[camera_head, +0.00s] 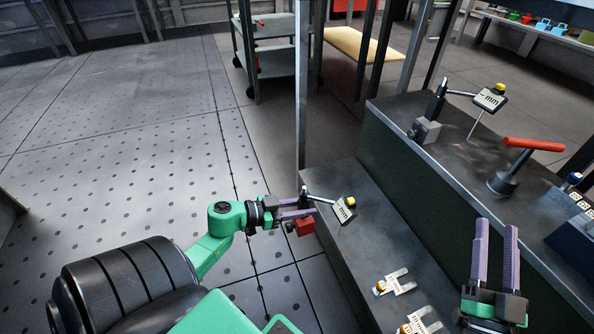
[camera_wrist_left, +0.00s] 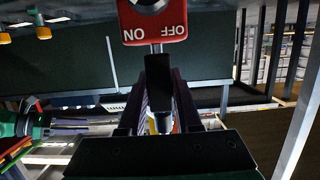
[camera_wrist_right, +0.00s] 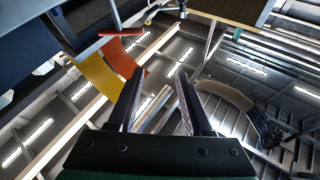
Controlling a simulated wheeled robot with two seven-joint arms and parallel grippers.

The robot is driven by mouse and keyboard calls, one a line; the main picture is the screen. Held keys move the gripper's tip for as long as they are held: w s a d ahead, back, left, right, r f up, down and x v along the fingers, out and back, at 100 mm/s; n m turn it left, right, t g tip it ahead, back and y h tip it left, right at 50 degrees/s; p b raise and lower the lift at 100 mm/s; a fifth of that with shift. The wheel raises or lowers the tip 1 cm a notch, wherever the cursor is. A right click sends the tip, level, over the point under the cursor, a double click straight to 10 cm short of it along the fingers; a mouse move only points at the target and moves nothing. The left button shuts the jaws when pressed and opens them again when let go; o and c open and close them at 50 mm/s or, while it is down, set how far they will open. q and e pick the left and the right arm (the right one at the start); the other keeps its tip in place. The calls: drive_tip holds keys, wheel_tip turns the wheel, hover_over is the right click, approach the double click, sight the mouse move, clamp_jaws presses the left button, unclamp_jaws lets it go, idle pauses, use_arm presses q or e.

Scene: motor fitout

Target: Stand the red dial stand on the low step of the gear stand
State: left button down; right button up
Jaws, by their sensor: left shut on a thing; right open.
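The red dial stand has a red block base (camera_head: 304,226), a dark post, an arm and a dial (camera_head: 344,210) with a yellow top. My left gripper (camera_head: 297,212) is shut on its post. The base hangs in the air just left of the low step. In the left wrist view the red base (camera_wrist_left: 155,24) reads ON and OFF, and the dark post (camera_wrist_left: 158,78) runs between the fingers. The gear stand has a low dark step (camera_head: 375,245) and a higher step (camera_head: 465,160). My right gripper (camera_head: 496,225) is open and empty over the stand's right side.
A grey-based dial stand (camera_head: 425,131) and a red-handled tool (camera_head: 530,146) stand on the high step. Small forked pieces with tags (camera_head: 398,283) lie on the low step's near part. A thin upright post (camera_head: 302,90) rises behind. The low step's far end is clear.

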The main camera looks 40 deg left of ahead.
use_arm(q)
drive_tip(key=x, duration=1.4)
drive_tip(key=shift+b, duration=0.35)
use_arm(e)
wheel_tip(320, 180, up, 7)
drive_tip(key=d+t+y, duration=0.1)
drive_tip(key=t, duration=0.1)
drive_tip(key=shift+s, duration=0.2)
use_arm(q)
drive_tip(key=shift+w+d+r, duration=0.1)
use_arm(e)
drive_tip(key=shift+f, duration=0.25)
drive_tip(key=shift+r, duration=0.1)
use_arm(q)
drive_tip(key=shift+p, duration=0.35)
use_arm(e)
drive_tip(key=shift+r, duration=0.2)
drive_tip(key=shift+r, duration=0.1)
